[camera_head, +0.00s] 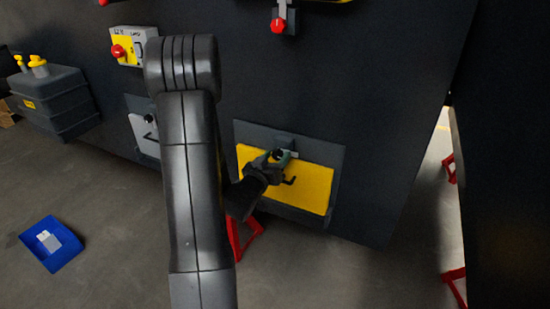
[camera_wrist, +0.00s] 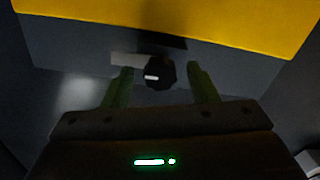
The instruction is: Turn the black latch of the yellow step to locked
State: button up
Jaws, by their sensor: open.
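The yellow step (camera_head: 312,188) is a flat panel set in a grey frame low on the dark chassis; its yellow face also fills the top of the wrist view (camera_wrist: 180,18). The black latch (camera_wrist: 158,74) is a round knob with a small white mark, on the grey frame beside the yellow face. My gripper (camera_head: 282,156) is at the step's upper edge and covers most of the latch in the head view. In the wrist view its two greenish fingers are open, one on each side of the knob, with visible gaps. Whether they overlap the knob in depth I cannot tell.
A bent black handle (camera_head: 290,180) sticks out of the yellow face close to my gripper. A red-knobbed switch box (camera_head: 128,47) and a red-tipped lever (camera_head: 279,22) are higher on the chassis. A blue bin (camera_head: 50,243) lies on the open floor at left.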

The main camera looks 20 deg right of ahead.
jog(key=shift+c, duration=0.2)
jog(key=c, duration=0.9)
jog(key=shift+f+m+b, duration=0.1)
jog(key=shift+m+b, duration=0.2)
jog(key=shift+b, duration=0.3)
jog(key=m+b, duration=0.2)
jog(key=b, duration=0.2)
jog(key=shift+f+m, duration=0.2)
jog(key=shift+m, duration=0.2)
jog(key=m+b, duration=0.5)
jog(key=b, duration=0.1)
jog(key=shift+b, duration=0.35)
jog(key=m+b, duration=0.5)
jog(key=shift+r+m, duration=0.1)
jog(key=shift+m, duration=0.3)
jog(key=shift+r+m+b, duration=0.15)
jog(key=shift+m+b, duration=1.45)
jog(key=shift+m, duration=0.3)
